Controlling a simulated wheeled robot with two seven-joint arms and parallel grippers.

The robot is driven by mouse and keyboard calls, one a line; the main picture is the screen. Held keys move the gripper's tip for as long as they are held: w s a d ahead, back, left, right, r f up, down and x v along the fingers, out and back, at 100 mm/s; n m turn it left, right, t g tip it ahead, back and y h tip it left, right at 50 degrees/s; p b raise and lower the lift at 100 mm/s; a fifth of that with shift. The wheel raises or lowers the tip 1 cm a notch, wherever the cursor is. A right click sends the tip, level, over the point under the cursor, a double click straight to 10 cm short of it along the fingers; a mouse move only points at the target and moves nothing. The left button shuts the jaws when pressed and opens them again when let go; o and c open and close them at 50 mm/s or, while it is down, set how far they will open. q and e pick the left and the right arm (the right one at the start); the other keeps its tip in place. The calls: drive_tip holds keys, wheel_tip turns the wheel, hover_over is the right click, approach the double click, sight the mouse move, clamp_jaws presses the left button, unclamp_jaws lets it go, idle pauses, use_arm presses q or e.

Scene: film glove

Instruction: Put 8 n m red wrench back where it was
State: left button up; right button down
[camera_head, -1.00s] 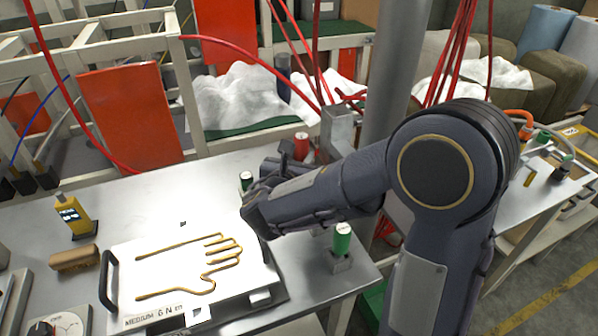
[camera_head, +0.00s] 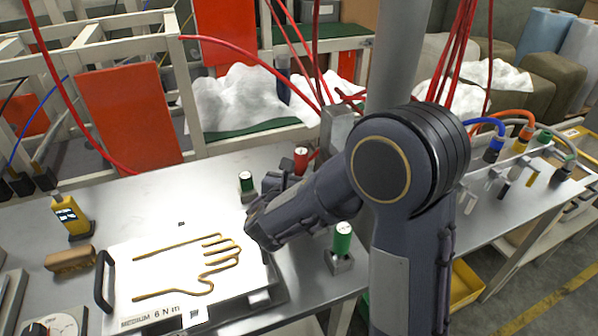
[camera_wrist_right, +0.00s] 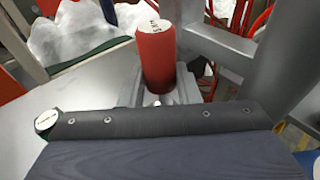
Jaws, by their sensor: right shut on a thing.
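The red wrench (camera_head: 301,159), an upright red cylinder with a white top, is at the back right of the table. In the right wrist view it stands upright (camera_wrist_right: 156,62), with printing on its white cap too small to read surely. My right gripper (camera_head: 288,182) is at the wrench and shut on it; the fingers are mostly hidden by the arm. Grey metal parts flank the lower end of the wrench in the wrist view; whether it sits in a holder I cannot tell. My left gripper is not in view.
A green tool (camera_head: 342,238) stands in a metal block at the table's right edge, near my forearm. Another green-topped tool (camera_head: 246,182) stands left of my gripper. A glove-outline plate (camera_head: 140,262) lies in front. A grey post (camera_head: 396,60) rises behind.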

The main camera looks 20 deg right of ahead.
drive_tip(key=shift+f, duration=0.25)
drive_tip(key=c, duration=1.1)
unclamp_jaws()
drive_tip(key=shift+r, duration=0.1)
drive_tip(key=shift+r, duration=0.25)
drive_tip(key=shift+r+p, duration=0.45)
drive_tip(key=shift+p, duration=0.2)
drive_tip(key=v, duration=1.2)
drive_tip(key=shift+f, duration=0.15)
drive_tip(key=shift+s, duration=0.1)
